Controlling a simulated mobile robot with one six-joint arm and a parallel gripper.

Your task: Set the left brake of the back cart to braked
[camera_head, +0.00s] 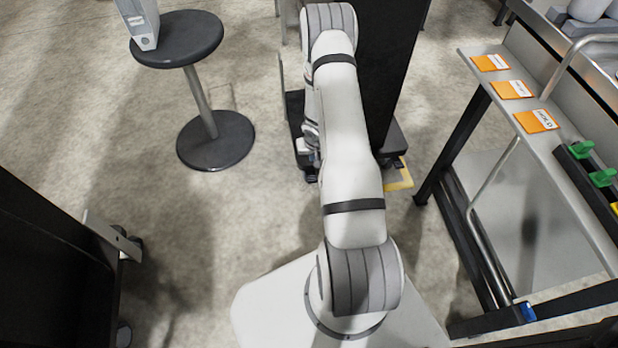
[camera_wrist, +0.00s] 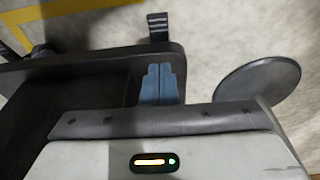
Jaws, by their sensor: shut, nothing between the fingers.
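A tall dark cart (camera_head: 398,50) stands beyond my arm, which hides part of it. Its dark base (camera_wrist: 95,75) fills the left of the wrist view. A small dark pedal with pale stripes (camera_wrist: 158,28) sticks out past the base edge; it looks like a brake, and I cannot tell its setting. It also shows as a small dark piece at the cart's near left corner in the head view (camera_head: 311,176). My gripper (camera_wrist: 161,70) is shut and empty, over the base edge, apart from the pedal in the picture. Its fingertips are not clear in the head view.
A round stool (camera_head: 178,40) stands left of the cart. A dark unit (camera_head: 45,265) with casters is at the near left. A bench with orange cards (camera_head: 512,90) and green clips (camera_head: 603,178) is at right. Yellow tape (camera_head: 400,178) marks the floor. Floor between stool and cart is free.

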